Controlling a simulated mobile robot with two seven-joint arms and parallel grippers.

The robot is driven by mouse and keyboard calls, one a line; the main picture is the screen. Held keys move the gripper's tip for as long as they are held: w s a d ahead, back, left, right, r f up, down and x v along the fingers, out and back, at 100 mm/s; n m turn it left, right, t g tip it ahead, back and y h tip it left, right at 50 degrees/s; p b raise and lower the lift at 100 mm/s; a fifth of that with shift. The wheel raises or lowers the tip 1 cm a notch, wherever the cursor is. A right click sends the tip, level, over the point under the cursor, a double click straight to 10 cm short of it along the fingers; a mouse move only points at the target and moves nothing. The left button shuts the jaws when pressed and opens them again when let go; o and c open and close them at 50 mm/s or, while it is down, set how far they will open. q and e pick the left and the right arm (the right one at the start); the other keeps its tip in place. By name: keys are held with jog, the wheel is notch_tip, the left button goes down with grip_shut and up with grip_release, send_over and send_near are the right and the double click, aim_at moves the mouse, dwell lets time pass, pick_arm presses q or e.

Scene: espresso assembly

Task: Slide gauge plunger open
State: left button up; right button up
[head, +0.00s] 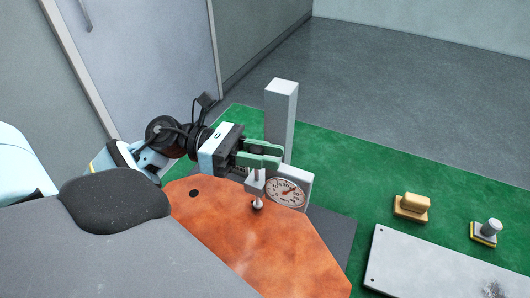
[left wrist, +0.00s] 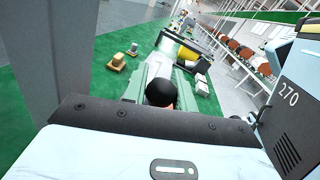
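The gauge (head: 286,192), with a white round dial and dark needle, stands at the edge of an orange-brown plate (head: 235,230) in the head view. A pale metal plunger-like part with a small stem (head: 256,187) stands just left of the dial. My left gripper (head: 262,158), with green fingers, is just above and behind these parts; contact is unclear. In the left wrist view the fingers (left wrist: 161,88) are apart, with a round black knob (left wrist: 160,92) showing between them. I cannot tell whether they touch it. My right gripper is in neither view.
A tall grey post (head: 281,115) stands close behind the gripper. On the green mat (head: 365,185) to the right are a yellow block (head: 411,207), a small knobbed part (head: 487,231) and a pale flat plate (head: 425,270). The mat between gauge and yellow block is clear.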

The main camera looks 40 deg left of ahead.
pick_arm(q)
grip_shut()
jog(key=shift+r, duration=0.6)
jog(key=o, duration=0.7)
grip_release()
jog(key=shift+c, duration=0.2)
jog(key=shift+s+a+f, duration=0.15)
jog(key=shift+s+a, duration=0.1)
jog(key=shift+a, duration=0.3)
jog(key=b+v, duration=0.1)
jog(key=v, duration=0.5)
jog(key=shift+s+a+b, duration=0.2)
jog(key=shift+a+b, duration=0.1)
jog(key=shift+b, duration=0.05)
